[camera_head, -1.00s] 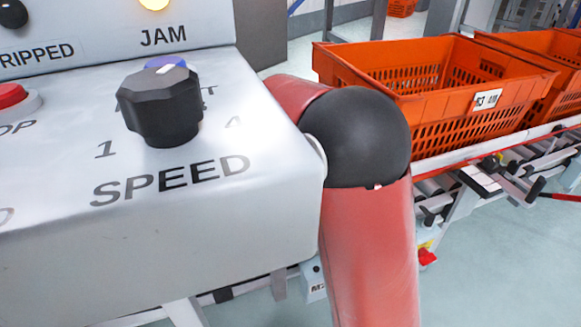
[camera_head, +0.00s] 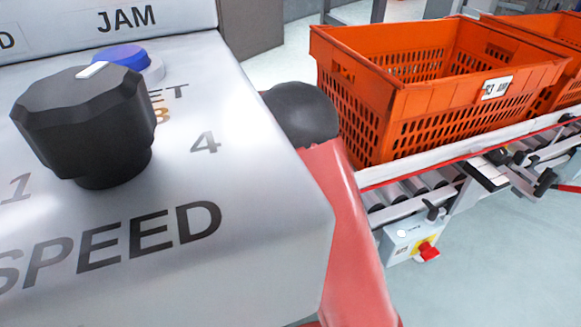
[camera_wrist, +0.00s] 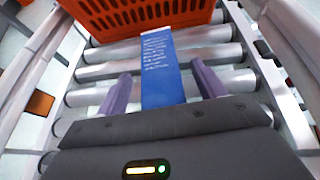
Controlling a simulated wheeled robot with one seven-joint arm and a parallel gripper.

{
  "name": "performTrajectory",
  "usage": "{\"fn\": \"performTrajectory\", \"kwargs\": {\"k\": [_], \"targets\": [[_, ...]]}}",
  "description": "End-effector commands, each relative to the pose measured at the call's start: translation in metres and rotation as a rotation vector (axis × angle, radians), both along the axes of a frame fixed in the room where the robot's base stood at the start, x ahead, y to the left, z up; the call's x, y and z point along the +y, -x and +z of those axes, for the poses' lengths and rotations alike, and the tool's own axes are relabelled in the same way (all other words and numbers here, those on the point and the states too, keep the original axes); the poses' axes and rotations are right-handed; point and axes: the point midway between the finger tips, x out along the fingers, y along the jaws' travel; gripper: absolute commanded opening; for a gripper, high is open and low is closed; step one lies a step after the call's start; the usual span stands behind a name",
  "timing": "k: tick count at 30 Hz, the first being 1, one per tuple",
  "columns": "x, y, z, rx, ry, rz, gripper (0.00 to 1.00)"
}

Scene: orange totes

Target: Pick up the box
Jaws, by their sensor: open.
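A blue box (camera_wrist: 162,68) with lines of white print shows in the wrist view, on or just above the conveyor rollers. My gripper (camera_wrist: 162,84) is open, its two purple-grey fingers on either side of the box with a visible gap on each side. The lower end of the box is hidden behind the dark gripper body. In the head view the box and my gripper are not seen; only my red arm with its black joint shows, partly behind the control panel.
An orange tote (camera_wrist: 140,14) stands just beyond the box on the roller conveyor (camera_wrist: 205,36). In the head view an orange tote (camera_head: 440,125) sits on the conveyor, another behind it. A control panel (camera_head: 270,240) with a black knob (camera_head: 85,125) fills the left.

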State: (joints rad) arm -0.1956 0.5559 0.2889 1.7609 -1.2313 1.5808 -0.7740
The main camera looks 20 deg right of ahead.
Motion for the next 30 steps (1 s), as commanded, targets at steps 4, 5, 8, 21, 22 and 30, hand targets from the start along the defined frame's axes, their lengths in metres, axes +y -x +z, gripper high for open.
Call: {"fn": "performTrajectory", "kwargs": {"k": [4,5,8,21,22,30], "targets": [[-0.021,-0.003,-0.009,0.001,0.0,-0.003,0.69],[-0.022,-0.004,-0.01,0.001,0.0,-0.002,0.69],[-0.024,-0.005,-0.01,0.0,-0.001,0.0,0.69],[-0.023,-0.004,-0.01,0.0,-0.001,0.0,0.27],[-0.023,-0.004,-0.01,0.0,-0.001,0.0,0.23],[-0.023,-0.005,-0.009,-0.001,-0.001,0.0,0.12]]}}
